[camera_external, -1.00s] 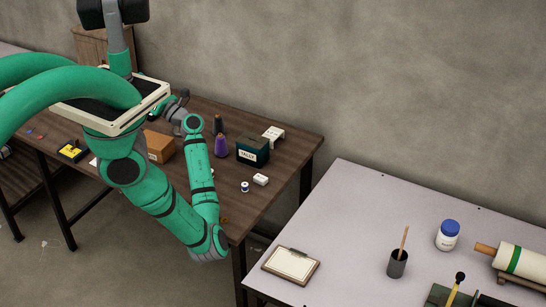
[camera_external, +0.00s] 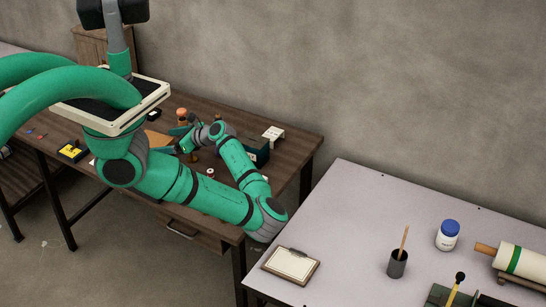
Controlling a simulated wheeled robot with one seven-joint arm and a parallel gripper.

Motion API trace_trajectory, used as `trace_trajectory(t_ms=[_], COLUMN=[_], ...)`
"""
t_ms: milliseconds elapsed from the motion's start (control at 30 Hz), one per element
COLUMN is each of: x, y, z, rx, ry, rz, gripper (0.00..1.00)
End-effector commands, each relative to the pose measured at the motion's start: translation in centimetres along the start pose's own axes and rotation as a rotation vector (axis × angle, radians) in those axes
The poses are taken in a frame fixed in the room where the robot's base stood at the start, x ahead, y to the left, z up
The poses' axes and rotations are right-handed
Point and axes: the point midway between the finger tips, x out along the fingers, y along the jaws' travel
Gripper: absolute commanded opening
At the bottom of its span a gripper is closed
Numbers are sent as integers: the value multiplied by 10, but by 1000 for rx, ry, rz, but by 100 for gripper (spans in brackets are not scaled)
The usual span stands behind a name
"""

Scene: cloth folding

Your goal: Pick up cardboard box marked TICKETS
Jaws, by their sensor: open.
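A brown cardboard box (camera_external: 155,138) lies on the dark wooden table, mostly hidden behind my arm. Only part of its top shows, and no marking on it can be read. My gripper (camera_external: 184,145) is open and small in the picture, just right of the box's visible part. My wrist and forearm cover the space around it, so I cannot tell whether the fingers touch the box or are around it.
A dark green box (camera_external: 260,151), partly behind my forearm, and a white block (camera_external: 273,133) stand right on the wooden table (camera_external: 295,150). An orange-topped item (camera_external: 181,114) stands behind my gripper. A yellow-and-black item (camera_external: 73,151) lies left. A grey table (camera_external: 350,220) holds a clipboard (camera_external: 291,265).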

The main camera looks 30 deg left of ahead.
Motion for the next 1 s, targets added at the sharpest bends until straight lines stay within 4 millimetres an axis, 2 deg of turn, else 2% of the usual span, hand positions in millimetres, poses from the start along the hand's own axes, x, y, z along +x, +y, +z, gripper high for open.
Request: trace_trajectory(t_ms=[100, 367, 633, 967, 1000], x=[16, 34, 69, 76, 75], y=[0, -2, -6, -7, -7], z=[1, 1, 2, 1, 1], rx=[1, 2, 1, 2, 2], ry=[-2, -3, -3, -2, -2], rz=[0, 1, 1, -1, -1], gripper=[88, 88, 88, 88, 81])
